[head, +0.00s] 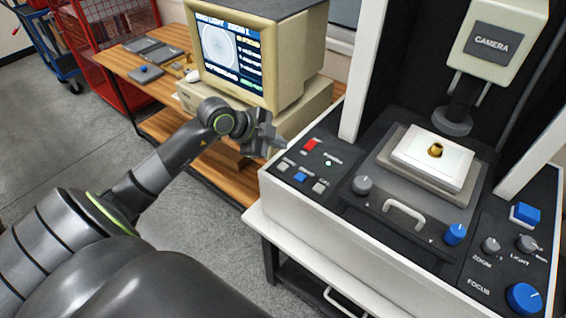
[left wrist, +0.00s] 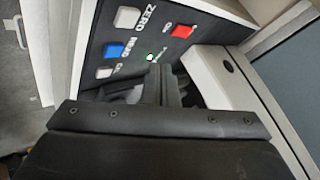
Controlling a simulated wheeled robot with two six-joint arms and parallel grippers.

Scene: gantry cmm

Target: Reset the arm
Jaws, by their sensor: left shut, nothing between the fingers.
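My left gripper (head: 276,143) is shut and empty. In the head view its tip is at the left edge of the machine's control panel, close to the red button (head: 310,145). In the left wrist view the gripper (left wrist: 165,80) points at the panel. There the red button (left wrist: 183,31), a white button (left wrist: 127,17) and a blue button (left wrist: 114,50) show beyond the fingers, with a small lit green lamp (left wrist: 150,57). I cannot tell whether the fingertips touch the panel. My right gripper is not in view.
The measuring machine (head: 330,215) carries a white stage plate (head: 412,158) with a small brass part (head: 436,150) under the camera head (head: 499,45). Knobs and a blue button sit at its right. A computer (head: 240,55) stands on a wooden bench (head: 135,75) behind my left arm.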

